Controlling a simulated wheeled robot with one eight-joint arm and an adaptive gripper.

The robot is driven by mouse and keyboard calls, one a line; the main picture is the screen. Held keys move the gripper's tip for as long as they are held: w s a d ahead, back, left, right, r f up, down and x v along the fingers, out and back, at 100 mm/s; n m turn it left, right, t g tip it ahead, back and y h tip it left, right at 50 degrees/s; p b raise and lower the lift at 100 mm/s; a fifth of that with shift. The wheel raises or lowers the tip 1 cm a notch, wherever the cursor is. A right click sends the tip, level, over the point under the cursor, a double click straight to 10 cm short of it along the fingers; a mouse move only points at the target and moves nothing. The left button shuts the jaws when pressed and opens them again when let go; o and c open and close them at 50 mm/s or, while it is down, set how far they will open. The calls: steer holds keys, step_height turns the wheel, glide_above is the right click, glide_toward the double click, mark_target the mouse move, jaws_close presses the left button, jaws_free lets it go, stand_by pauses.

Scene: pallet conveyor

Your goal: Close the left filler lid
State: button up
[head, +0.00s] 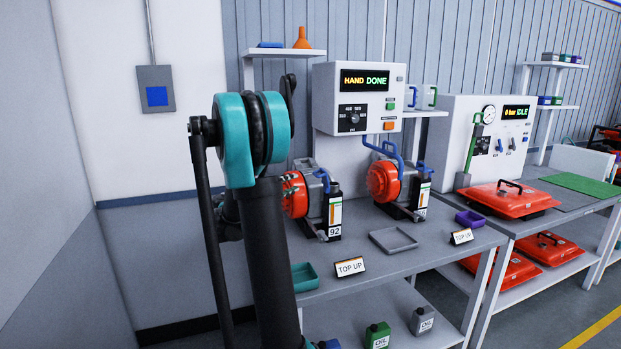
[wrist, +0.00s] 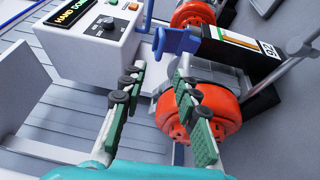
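The left filler (head: 328,205) is an orange and grey unit with a white label reading 92. In the wrist view its orange drum (wrist: 225,115) is just right of my gripper. In the wrist view a blue lid (wrist: 178,42) with an upright tab sits just beyond my fingertips, apparently raised. My gripper (wrist: 161,72) is open and empty, with its green-padded fingers apart. In the head view my arm hides most of it. I cannot tell whether a finger touches the lid.
A second filler (head: 385,183) with a blue pipe stands to the right. A control box (head: 360,75) reading HAND DONE is behind. Grey and purple trays, and TOP UP signs (head: 350,267), are on the bench (head: 410,262). Orange cases (head: 508,198) lie farther right.

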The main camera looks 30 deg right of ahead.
steer(key=w+d, duration=0.1)
steer(key=d, duration=0.9)
steer(key=shift+w+d+r, duration=0.15)
steer(key=shift+w+r, duration=0.05)
steer(key=shift+w, duration=0.05)
steer(key=shift+c, duration=0.5)
jaws_close()
